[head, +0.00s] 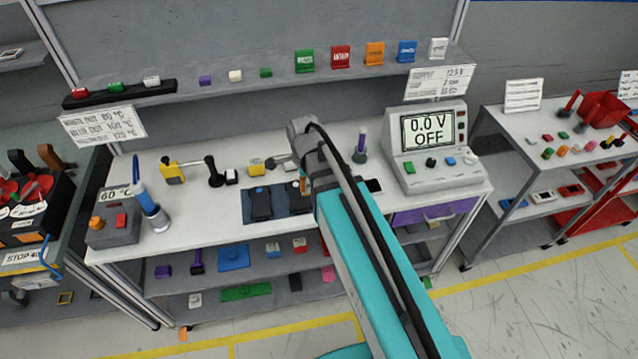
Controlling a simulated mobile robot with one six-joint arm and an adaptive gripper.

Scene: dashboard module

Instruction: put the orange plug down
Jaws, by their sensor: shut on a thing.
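The teal and grey links of my arm reach over the middle of the white workbench (200,205). They hide what lies behind them, and I cannot see the jaws of my gripper. I cannot make out an orange plug for certain. A small orange-brown patch (304,185) shows at the left edge of my arm, above the dark blue mat (278,213); it is too small to identify. Black modules (260,204) lie on this mat.
A power supply (432,150) reading 0.0 V OFF stands at the bench's right. A soldering station (112,222) and blue-handled iron stand at the left. A yellow-and-black tool (172,172) and purple-handled tool (361,145) stand behind. The bench's front left is clear.

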